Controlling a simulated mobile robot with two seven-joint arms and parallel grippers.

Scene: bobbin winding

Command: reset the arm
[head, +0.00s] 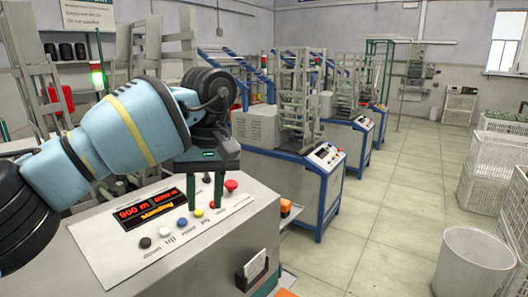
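The near bobbin winding machine's control panel (110,258) slopes across the lower left. It has a red-lit display (148,208) reading "900 m" and a row of buttons: black (145,243), white (164,232), blue (182,222), yellow (198,213) and a larger red one (231,186). Labels "down" and "up" are readable; others are too small. My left gripper (205,207) points down over the panel between the yellow and red buttons. Its two dark green fingers are apart with nothing between them. I cannot tell whether the tips touch the panel. My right gripper is not in view.
Several similar blue-framed machines (328,185) stand in a row behind. A grey bin (470,262) and white wire crates (486,172) stand on the right. The tiled floor (395,205) between is clear. A signal light (97,75) glows green at the left.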

